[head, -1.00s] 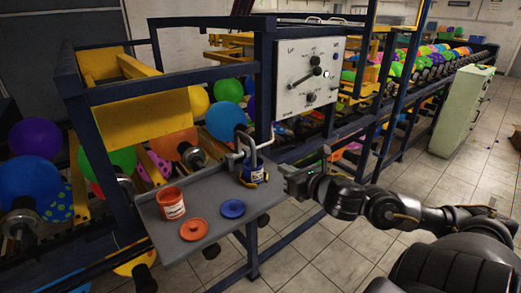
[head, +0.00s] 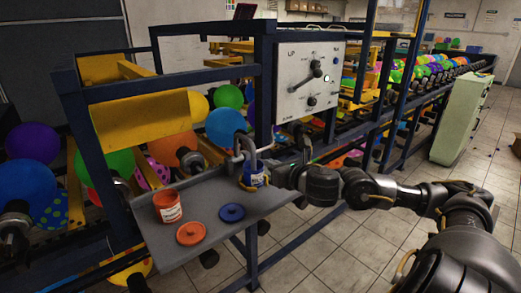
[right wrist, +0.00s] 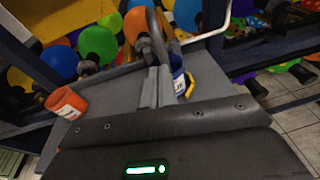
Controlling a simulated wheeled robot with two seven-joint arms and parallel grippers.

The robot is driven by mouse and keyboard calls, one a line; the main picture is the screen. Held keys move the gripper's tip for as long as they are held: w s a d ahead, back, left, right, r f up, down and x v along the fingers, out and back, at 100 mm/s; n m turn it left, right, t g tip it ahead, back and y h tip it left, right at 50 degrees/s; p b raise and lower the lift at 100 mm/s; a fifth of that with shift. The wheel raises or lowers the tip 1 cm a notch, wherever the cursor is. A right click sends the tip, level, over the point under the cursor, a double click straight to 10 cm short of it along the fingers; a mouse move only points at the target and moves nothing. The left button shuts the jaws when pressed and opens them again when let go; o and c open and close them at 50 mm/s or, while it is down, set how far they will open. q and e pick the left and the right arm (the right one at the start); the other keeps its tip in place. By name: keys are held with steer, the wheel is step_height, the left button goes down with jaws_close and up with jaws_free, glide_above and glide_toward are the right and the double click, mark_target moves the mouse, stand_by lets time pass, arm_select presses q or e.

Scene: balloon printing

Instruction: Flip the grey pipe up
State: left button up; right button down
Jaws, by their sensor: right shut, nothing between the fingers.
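The grey pipe (head: 240,147) is a bent tube at the back edge of the grey shelf (head: 218,188), beside the blue can (head: 254,173). In the right wrist view the pipe (right wrist: 157,28) rises just beyond my fingertips. My right gripper (head: 276,173) is at the shelf's right end, next to the blue can. Its fingers (right wrist: 155,85) are together and empty in the right wrist view. I cannot tell whether they touch the pipe. The blue can (right wrist: 177,66) is right of the fingers there. My left gripper is not in view.
An orange can (head: 168,206), an orange lid (head: 191,233) and a blue lid (head: 232,212) are on the shelf. A white control panel (head: 307,78) is above and right of it. Balloons (head: 225,126) are behind.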

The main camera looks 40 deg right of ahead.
mark_target(254, 148)
steer(key=w+p, duration=0.2)
steer(key=w, duration=0.1)
steer(key=w+r+p, duration=0.1)
steer(key=w, duration=0.1)
steer(key=shift+w+d+r, duration=0.1)
steer(key=shift+d, duration=0.15)
steer(key=shift+w+r, duration=0.2)
steer(key=shift+w, duration=0.2)
steer(key=shift+w+d, duration=0.1)
steer(key=shift+p, duration=0.35)
